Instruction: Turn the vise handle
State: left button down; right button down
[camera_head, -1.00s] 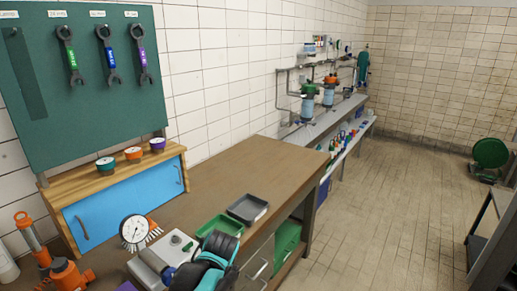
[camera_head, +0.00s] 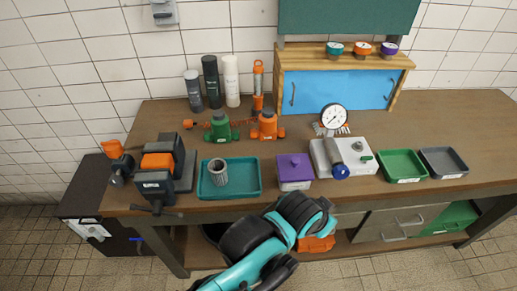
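The vise (camera_head: 157,172) is dark grey with orange parts and stands at the left end of the workbench. A dark bar at its lower front, which looks like the vise handle (camera_head: 152,207), sticks out over the bench's front edge. No gripper touches the vise. Teal and black links of my own arm show at the bottom middle, in front of the bench and right of the vise. I see no gripper fingers in the view.
The workbench (camera_head: 450,118) holds a teal tray (camera_head: 243,192) with a grey cylinder right of the vise, then a purple box (camera_head: 293,170), a grey device with a dial gauge (camera_head: 333,117), and green and grey trays. Bottles stand at the back. An orange-topped item (camera_head: 116,160) is left of the vise.

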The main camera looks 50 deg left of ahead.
aim_at(157, 211)
jog(key=i+u, duration=0.1)
jog(key=u, duration=1.45)
jog(key=j+u, duration=0.1)
jog(key=u, duration=1.3)
jog(key=k+j, duration=0.05)
jog(key=j, duration=0.05)
